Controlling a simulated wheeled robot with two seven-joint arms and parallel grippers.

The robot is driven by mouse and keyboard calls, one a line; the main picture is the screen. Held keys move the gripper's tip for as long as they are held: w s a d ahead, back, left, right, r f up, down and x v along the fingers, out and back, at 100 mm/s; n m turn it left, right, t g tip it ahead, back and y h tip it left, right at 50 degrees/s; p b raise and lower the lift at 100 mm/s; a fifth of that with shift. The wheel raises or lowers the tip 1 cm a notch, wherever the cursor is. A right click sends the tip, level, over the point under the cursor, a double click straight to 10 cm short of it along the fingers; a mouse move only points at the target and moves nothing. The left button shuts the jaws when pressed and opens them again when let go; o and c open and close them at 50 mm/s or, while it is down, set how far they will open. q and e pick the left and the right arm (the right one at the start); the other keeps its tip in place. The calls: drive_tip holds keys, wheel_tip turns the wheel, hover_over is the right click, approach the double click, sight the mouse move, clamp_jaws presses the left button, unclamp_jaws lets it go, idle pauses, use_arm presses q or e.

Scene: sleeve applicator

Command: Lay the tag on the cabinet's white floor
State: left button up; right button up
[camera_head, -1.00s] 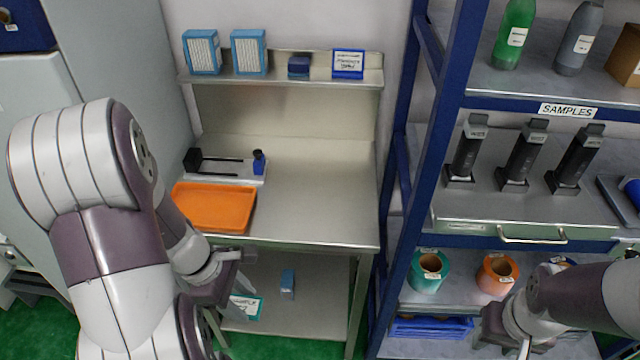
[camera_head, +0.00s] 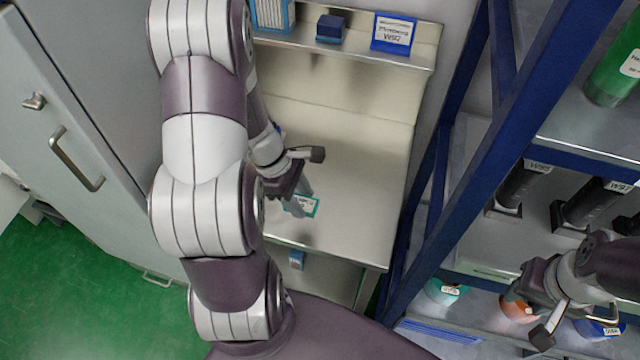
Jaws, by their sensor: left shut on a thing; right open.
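The tag (camera_head: 308,206) is a small white card with black print and a teal border. My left gripper (camera_head: 300,197) is shut on it, over the front part of the steel bench top. Whether the tag touches the bench is unclear. A tall grey cabinet (camera_head: 100,90) stands at the left; its front has a bar handle (camera_head: 78,158) and looks shut. No white cabinet floor is in view.
The steel bench (camera_head: 350,190) is bare around the tag; my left arm covers its left part. Its upper shelf holds a blue block (camera_head: 331,27) and a blue-framed sign (camera_head: 393,33). The blue rack post (camera_head: 470,160) stands close on the right. Green floor (camera_head: 70,270) is free at left.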

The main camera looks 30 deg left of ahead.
use_arm(q)
drive_tip(key=w+f, duration=0.1)
drive_tip(key=w, duration=0.1)
drive_tip(key=w+f, duration=0.1)
drive_tip(key=w, duration=0.1)
drive_tip(key=w+a+f, duration=0.1)
drive_tip(key=w, duration=0.1)
drive_tip(key=shift+f+p, duration=0.25)
drive_tip(key=shift+p, duration=0.15)
wheel_tip(320, 180, down, 4)
drive_tip(key=shift+r, duration=0.15)
drive_tip(key=shift+s, duration=0.1)
drive_tip(key=shift+w+f, duration=0.2)
drive_tip(key=shift+f, duration=0.15)
drive_tip(key=o, duration=1)
drive_tip(key=shift+s, duration=0.1)
drive_tip(key=shift+o, duration=0.2)
use_arm(e)
drive_tip(key=shift+w+r, duration=0.2)
drive_tip(key=shift+r, duration=0.1)
use_arm(q)
drive_tip(key=shift+r, duration=0.1)
